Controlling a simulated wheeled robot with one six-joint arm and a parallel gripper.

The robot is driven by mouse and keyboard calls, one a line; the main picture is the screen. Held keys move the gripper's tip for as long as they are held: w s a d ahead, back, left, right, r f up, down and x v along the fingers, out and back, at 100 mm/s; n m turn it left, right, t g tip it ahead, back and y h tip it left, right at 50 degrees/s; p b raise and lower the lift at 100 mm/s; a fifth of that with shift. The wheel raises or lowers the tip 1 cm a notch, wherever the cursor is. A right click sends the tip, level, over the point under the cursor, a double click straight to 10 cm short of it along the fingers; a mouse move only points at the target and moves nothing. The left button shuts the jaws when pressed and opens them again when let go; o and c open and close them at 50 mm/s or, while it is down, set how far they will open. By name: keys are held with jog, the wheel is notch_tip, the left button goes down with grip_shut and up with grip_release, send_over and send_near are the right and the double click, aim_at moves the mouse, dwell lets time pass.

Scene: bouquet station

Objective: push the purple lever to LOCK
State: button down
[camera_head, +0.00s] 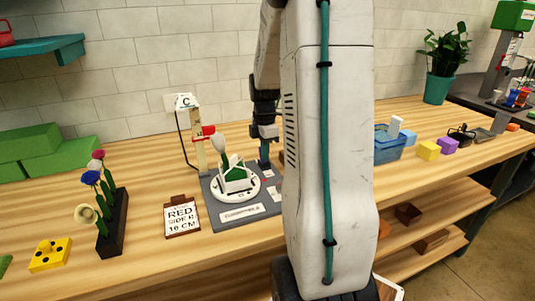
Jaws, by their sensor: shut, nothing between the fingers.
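My gripper (265,136) points down over the back right of a grey station board (230,213). It is shut and empty. A small dark bluish-purple upright piece (264,152) shows right below the gripper; it may be the purple lever, but it is too small and partly covered to be sure. I cannot tell whether the gripper touches it, and no LOCK mark can be read. A round white plate (245,193) with a green and white holder (236,177) sits mid-board. A post with a red clamp (204,133) stands at the board's back left.
A card reading "RED SIDE H 16 CM" (181,216) lies left of the board. A black rack (113,228) with several flowers and a yellow block (51,254) are further left. A blue bin (389,150) stands right of my arm. My arm hides the board's right side.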

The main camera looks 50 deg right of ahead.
jog(key=shift+w+r, duration=0.4)
jog(key=shift+r, duration=0.2)
dwell(0.4)
jog(key=shift+d+r, duration=0.1)
jog(key=shift+r, duration=0.05)
jog(key=shift+s+r, duration=0.15)
jog(key=shift+r, duration=1.25)
jog(key=shift+s+r, duration=0.1)
jog(key=shift+r, duration=1.25)
